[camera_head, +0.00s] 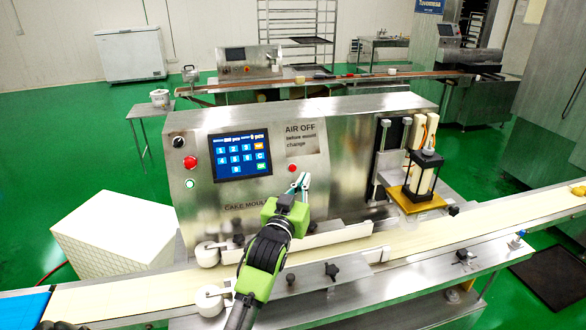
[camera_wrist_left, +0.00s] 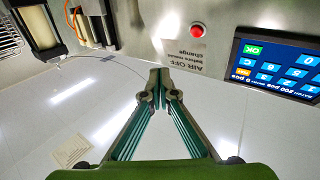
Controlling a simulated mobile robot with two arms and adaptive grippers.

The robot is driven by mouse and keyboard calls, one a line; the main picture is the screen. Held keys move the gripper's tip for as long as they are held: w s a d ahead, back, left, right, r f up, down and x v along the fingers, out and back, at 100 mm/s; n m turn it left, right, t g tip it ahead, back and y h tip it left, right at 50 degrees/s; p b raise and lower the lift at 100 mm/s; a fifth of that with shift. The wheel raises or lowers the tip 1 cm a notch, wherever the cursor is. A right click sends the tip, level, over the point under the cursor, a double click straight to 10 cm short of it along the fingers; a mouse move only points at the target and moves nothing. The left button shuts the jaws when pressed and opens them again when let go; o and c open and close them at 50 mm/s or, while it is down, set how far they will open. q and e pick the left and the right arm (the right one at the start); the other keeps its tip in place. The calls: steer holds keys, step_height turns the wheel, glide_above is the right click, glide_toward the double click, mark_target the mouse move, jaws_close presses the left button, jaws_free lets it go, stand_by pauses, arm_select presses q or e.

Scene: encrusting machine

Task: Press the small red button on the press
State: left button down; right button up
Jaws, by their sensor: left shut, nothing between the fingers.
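The press (camera_head: 335,140) is a steel machine with a touchscreen and an "AIR OFF" label on its front. A small red button (camera_head: 292,168) sits on the front below that label, right of the screen. It also shows in the left wrist view (camera_wrist_left: 197,31). Another, larger-looking red button (camera_head: 190,162) is left of the screen. My left gripper (camera_head: 304,180) is shut and empty, its tips just right of and below the small red button in the head view. In the left wrist view its fingertips (camera_wrist_left: 158,75) appear apart from the button. My right gripper is not in view.
The touchscreen (camera_head: 240,154) is left of the small button. A conveyor belt (camera_head: 420,250) runs across below the press front. A black-and-yellow press unit (camera_head: 424,180) stands at the right. A white crate (camera_head: 115,235) is at the left.

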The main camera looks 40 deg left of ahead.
mark_target(294, 171)
arm_select(q)
steer(key=shift+w+a+r+t, duration=0.15)
steer(key=shift+a+r+t, duration=0.05)
steer(key=shift+r, duration=0.3)
steer(key=shift+w+a+r+t, duration=0.15)
steer(key=shift+a+r+t, duration=0.05)
steer(key=shift+r, duration=0.3)
steer(key=shift+w+a+f+b, duration=0.65)
steer(key=shift+w+a+b, duration=0.2)
steer(key=shift+a+b, duration=0.15)
steer(key=shift+w+a+f+b, duration=0.7)
steer(key=shift+w+a+b, duration=0.15)
steer(key=shift+a+b, duration=0.1)
steer(key=shift+w+a+f+b, duration=0.65)
steer(key=shift+w+a+b, duration=0.25)
steer(key=shift+a, duration=0.1)
steer(key=shift+a+f, duration=0.1)
steer(key=shift+a, duration=0.05)
